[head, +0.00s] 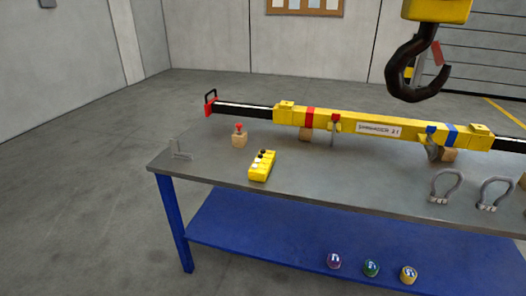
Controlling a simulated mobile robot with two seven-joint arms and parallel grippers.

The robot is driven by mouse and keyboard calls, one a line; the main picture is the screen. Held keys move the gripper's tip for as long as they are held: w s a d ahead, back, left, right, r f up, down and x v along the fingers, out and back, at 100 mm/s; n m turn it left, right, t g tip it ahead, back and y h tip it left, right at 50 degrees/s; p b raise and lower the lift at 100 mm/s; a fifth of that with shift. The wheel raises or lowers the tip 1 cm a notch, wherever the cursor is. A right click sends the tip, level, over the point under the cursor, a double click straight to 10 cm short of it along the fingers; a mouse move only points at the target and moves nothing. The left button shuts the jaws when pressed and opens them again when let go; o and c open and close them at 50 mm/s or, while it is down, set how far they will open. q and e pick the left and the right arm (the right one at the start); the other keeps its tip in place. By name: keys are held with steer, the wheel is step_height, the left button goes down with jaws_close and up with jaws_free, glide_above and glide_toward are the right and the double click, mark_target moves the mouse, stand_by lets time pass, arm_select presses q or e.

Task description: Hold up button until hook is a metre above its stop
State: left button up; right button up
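The hook (408,75) is dark and hangs open-sided from a yellow block (437,10) at the upper right, above the yellow spreader beam. How high it is above its stop cannot be told from this view. A yellow control box (261,172) lies on the grey table top, left of centre, with dark and white buttons on its upper face. Which one is the up button is too small to read. Neither of my grippers shows in the head view, and nothing is seen touching the box.
The yellow beam (365,129) with red and blue bands rests on wooden blocks across the table (330,185). A red-topped block (239,137), grey bracket (181,151) and two shackles (445,187) stand nearby. Small coloured items (371,268) sit on the blue lower shelf (260,235).

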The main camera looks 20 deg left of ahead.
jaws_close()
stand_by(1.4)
